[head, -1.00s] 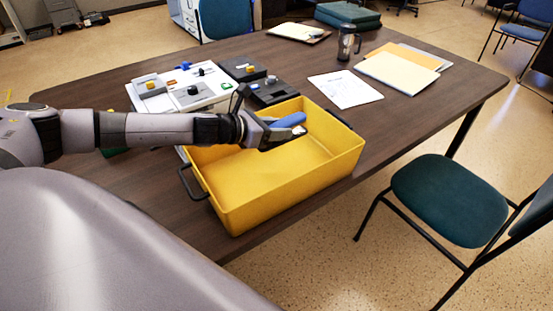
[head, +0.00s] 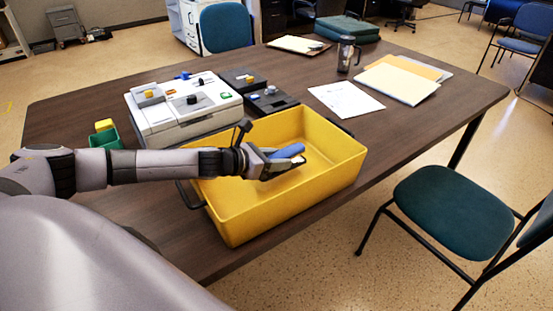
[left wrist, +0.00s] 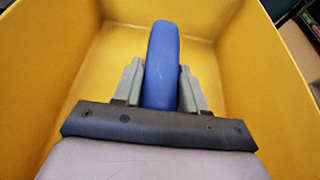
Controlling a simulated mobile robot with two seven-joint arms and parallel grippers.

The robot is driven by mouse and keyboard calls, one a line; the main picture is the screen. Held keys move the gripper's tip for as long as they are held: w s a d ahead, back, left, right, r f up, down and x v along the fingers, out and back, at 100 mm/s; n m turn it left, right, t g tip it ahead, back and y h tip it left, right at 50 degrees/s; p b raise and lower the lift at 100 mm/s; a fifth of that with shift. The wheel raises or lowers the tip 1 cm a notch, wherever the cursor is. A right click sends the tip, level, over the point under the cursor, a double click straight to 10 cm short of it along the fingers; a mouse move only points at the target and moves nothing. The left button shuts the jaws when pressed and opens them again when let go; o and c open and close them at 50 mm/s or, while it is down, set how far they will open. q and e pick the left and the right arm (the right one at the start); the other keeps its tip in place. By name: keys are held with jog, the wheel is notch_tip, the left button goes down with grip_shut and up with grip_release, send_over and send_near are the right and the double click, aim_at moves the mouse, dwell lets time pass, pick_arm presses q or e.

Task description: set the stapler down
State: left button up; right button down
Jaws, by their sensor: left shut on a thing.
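The blue stapler (head: 288,151) is held in my left gripper (head: 274,163), over the inside of the yellow bin (head: 236,216). In the left wrist view the stapler (left wrist: 161,60) stands between the two grey fingers of the left gripper (left wrist: 161,85), which are shut on it. The bin's yellow floor and walls (left wrist: 60,70) surround it there. I cannot tell whether the stapler touches the bin's floor. My right gripper is not in view.
Papers (head: 345,100), a folder (head: 398,82) and a dark mug (head: 346,54) lie further back. A chair (head: 450,205) stands at the right.

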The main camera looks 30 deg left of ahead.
pick_arm(q)
jog(key=shift+f, duration=0.45)
jog(key=o, duration=1.2)
jog(key=shift+r, duration=0.55)
jog(key=shift+s+a+r, duration=0.1)
jog(key=shift+s+a, duration=0.05)
jog(key=shift+s, duration=0.2)
jog(key=b+v, duration=0.1)
jog(key=v, duration=0.4)
jog(key=shift+s+a, duration=0.15)
jog(key=shift+s, duration=0.15)
jog(key=shift+s+a+r, duration=0.15)
jog(key=shift+s+r, duration=0.2)
jog(key=shift+s, duration=0.1)
